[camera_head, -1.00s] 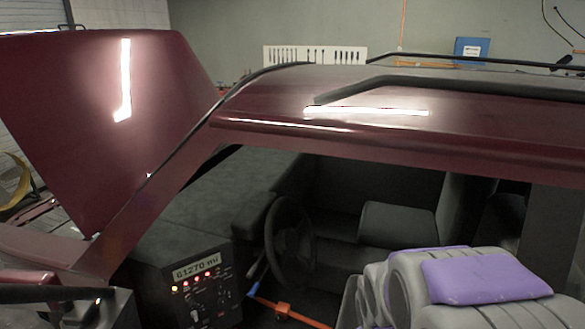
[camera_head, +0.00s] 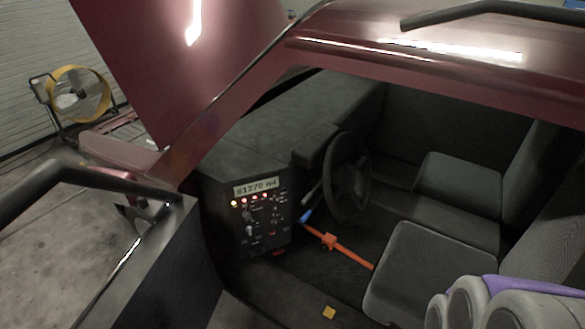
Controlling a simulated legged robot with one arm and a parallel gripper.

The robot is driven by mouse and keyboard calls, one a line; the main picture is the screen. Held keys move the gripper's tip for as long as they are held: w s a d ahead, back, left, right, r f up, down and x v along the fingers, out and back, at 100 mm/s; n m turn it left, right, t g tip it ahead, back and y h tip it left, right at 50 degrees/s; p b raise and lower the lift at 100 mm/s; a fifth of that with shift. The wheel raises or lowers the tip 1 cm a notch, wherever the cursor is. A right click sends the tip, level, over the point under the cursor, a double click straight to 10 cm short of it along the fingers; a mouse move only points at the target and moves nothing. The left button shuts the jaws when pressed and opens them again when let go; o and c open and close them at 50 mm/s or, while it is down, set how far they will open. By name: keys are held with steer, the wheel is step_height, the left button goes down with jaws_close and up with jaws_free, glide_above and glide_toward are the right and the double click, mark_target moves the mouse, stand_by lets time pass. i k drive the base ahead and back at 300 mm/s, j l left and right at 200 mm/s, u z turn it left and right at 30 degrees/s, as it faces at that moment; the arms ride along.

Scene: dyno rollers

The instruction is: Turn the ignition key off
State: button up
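The maroon car's dark control panel (camera_head: 262,240) stands left of the steering wheel (camera_head: 347,178). It has a lit display (camera_head: 256,186), a row of glowing red and orange lights (camera_head: 250,201), and several small knobs and switches below. I cannot make out which small part is the ignition key, or how it is turned. Grey rounded parts with a purple cover at the lower right appear to be my arm, apart from the panel. My gripper's fingertips do not show.
An open car door (camera_head: 150,245) stands left of the panel. A blue-tipped lever (camera_head: 305,216) and an orange bar (camera_head: 345,250) sit right of it. A seat (camera_head: 425,270) lies further right. The roof edge (camera_head: 430,75) crosses above. A yellow fan (camera_head: 78,95) stands behind left.

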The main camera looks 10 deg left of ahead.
mark_target(246, 214)
steer(key=u, duration=0.4)
steer(key=i+u, duration=0.15)
steer(key=u, duration=0.3)
steer(key=i+u, duration=0.1)
steer(key=u, duration=0.75)
steer(key=i+l+u, duration=0.1)
steer(key=u, duration=0.3)
